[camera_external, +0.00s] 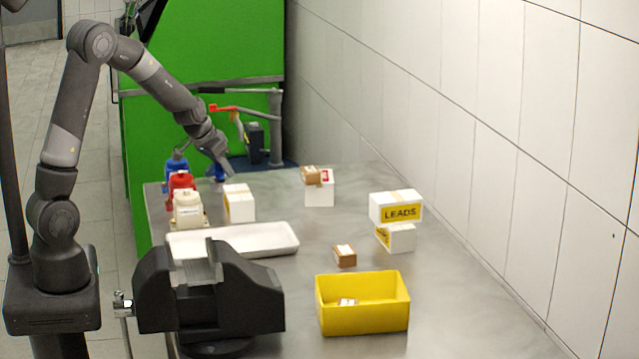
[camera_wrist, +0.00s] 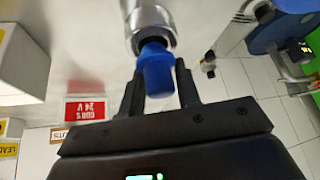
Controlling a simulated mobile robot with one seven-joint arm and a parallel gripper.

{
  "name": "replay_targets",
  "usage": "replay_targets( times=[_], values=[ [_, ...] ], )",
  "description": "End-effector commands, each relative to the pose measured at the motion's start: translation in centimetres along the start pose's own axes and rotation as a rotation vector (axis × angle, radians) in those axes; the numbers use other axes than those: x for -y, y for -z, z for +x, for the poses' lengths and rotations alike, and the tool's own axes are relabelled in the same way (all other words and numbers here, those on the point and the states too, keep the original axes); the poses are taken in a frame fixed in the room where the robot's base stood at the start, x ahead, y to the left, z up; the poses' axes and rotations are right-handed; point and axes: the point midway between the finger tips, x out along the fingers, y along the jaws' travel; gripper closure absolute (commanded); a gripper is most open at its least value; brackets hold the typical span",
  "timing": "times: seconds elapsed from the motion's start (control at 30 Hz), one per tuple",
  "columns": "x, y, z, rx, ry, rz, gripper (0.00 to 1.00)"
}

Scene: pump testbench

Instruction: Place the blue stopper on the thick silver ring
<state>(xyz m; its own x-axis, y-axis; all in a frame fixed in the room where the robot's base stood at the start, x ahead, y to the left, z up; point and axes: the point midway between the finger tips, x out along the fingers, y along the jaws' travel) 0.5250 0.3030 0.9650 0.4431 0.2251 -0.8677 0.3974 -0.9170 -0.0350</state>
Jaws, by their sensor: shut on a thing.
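The blue stopper (camera_wrist: 155,75) is between the two fingers of my gripper (camera_wrist: 160,85) in the wrist view. My gripper is shut on it. The stopper's far end meets the open end of a thick silver ring (camera_wrist: 153,40) on a silver pipe. The two touch or nearly touch; I cannot tell how far the stopper is seated. In the external view my gripper (camera_external: 221,173) is low over the back left of the table, behind a white box. A bit of blue shows there, but the silver ring cannot be made out.
Blue, red and cream parts (camera_external: 187,206) stand left of my gripper, with a white box (camera_external: 239,203) close in front. A green cabinet (camera_external: 210,45) and a red-handled valve (camera_external: 228,108) are behind. A white tray (camera_external: 275,238), a vise (camera_external: 245,295) and a yellow bin (camera_external: 365,318) are nearer.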

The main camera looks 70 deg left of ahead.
Motion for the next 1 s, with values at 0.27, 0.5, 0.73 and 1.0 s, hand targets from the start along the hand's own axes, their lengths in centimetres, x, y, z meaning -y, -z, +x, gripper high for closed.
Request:
replay_targets(
  times=[0.27,0.5,0.73,1.0],
  values=[
    [0.0,-0.1,0.2,0.0,0.0,0.0,0.58],
    [0.0,-0.1,0.2,0.0,0.0,0.0,0.48],
    [0.0,0.1,-0.3,-0.002,0.001,0.001,0.48],
    [0.0,0.1,-4.4,-0.004,0.0,0.002,0.48]
  ],
)
